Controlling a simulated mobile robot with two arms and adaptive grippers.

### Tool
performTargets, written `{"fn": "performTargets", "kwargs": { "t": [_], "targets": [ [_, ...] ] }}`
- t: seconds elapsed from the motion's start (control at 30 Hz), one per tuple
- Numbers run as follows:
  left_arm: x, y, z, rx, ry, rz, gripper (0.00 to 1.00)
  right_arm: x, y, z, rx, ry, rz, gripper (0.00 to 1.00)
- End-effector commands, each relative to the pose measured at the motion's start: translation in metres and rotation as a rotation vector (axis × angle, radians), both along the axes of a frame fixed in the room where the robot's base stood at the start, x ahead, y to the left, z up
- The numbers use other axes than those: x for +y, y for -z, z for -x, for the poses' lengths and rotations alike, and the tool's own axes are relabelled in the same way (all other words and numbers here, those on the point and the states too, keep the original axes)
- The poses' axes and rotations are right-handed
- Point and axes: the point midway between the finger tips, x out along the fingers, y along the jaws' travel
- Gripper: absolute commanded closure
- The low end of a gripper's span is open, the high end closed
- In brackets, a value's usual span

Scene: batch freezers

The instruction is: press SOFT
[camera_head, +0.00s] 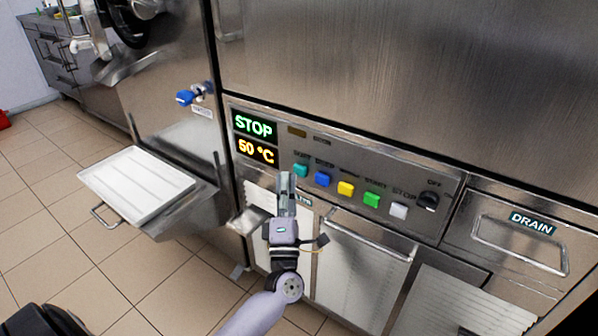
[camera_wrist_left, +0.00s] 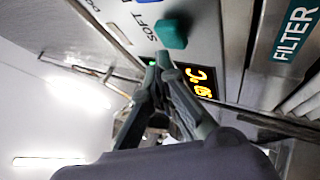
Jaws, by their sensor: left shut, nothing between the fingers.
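The teal SOFT button (camera_head: 300,170) is the leftmost in the row of coloured buttons on the steel panel. In the left wrist view the teal button (camera_wrist_left: 172,33) shows with the SOFT label beside it. My left gripper (camera_head: 287,178) is shut and empty, pointing up at the panel just left of and below the teal button. In the wrist view its fingertips (camera_wrist_left: 160,62) are close to the button, with a small gap in the picture; contact cannot be told. My right gripper is not in view.
Blue (camera_head: 322,179), yellow (camera_head: 345,188), green (camera_head: 371,199) and white (camera_head: 398,210) buttons and a black knob (camera_head: 428,201) continue the row. The display (camera_head: 254,138) reads STOP and an orange temperature. A white tray (camera_head: 135,184) juts out at left; a drawer handle (camera_head: 365,236) sits below.

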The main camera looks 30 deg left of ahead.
Motion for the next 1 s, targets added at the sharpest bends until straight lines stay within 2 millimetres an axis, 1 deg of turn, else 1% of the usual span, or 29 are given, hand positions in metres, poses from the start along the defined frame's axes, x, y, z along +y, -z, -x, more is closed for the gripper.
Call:
{"fn": "performTargets", "kwargs": {
  "t": [0.3,1.0],
  "targets": [
    [0.000,0.000,-0.008,0.000,0.001,0.001,1.00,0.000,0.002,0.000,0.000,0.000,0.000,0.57],
    [0.000,0.000,-0.012,0.000,0.000,0.000,1.00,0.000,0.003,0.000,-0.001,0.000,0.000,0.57]
  ]
}}
